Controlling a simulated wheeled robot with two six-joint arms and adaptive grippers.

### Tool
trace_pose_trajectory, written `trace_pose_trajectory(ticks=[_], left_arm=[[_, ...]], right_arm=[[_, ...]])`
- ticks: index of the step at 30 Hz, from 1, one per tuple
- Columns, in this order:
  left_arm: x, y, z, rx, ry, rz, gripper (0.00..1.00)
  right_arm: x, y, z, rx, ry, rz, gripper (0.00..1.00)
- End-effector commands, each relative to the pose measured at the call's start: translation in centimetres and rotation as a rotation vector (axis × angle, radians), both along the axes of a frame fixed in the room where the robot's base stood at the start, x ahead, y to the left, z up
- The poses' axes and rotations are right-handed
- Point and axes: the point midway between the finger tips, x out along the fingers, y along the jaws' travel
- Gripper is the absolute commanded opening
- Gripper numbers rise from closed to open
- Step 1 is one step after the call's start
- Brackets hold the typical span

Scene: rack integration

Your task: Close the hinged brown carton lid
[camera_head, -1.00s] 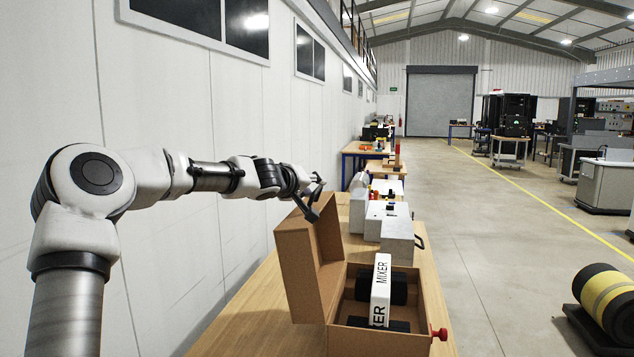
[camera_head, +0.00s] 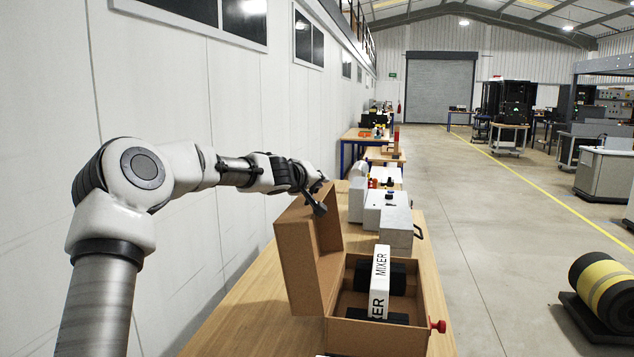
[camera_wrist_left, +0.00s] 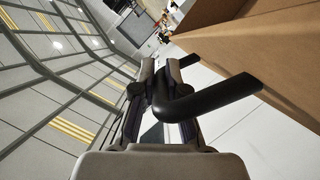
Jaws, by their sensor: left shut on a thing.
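The brown carton (camera_head: 425,315) stands open on the wooden bench. Its hinged lid (camera_head: 297,262) stands upright on the carton's left side. A white block marked MIXER (camera_head: 380,283) and black padding pieces (camera_head: 398,281) sit inside the carton. My left gripper (camera_head: 318,190) is at the top of the lid and is shut on a black bent handle (camera_wrist_left: 215,98). In the left wrist view the handle reaches to the brown lid panel (camera_wrist_left: 265,45). Where it joins the lid is hard to tell. My right gripper is not in view.
A red knob (camera_head: 438,326) sits at the carton's right side. Grey-white boxes (camera_head: 396,227) stand behind the carton on the bench (camera_head: 245,312). The white wall (camera_head: 190,120) runs close along the left.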

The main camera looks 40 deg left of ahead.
Motion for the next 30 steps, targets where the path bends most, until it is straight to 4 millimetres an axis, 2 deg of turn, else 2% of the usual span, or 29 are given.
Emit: trace_pose_trajectory(ticks=[8, 21, 30], left_arm=[[1.7, -3.0, 0.3, 0.105, 0.057, -0.003, 0.0], [5.9, -10.8, -0.8, 0.385, 0.21, -0.004, 0.0], [7.6, -13.9, -1.7, 0.503, 0.276, -0.002, 0.0]], right_arm=[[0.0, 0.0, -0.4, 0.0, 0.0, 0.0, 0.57], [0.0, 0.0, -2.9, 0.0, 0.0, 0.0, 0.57], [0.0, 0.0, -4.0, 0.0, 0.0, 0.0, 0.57]])
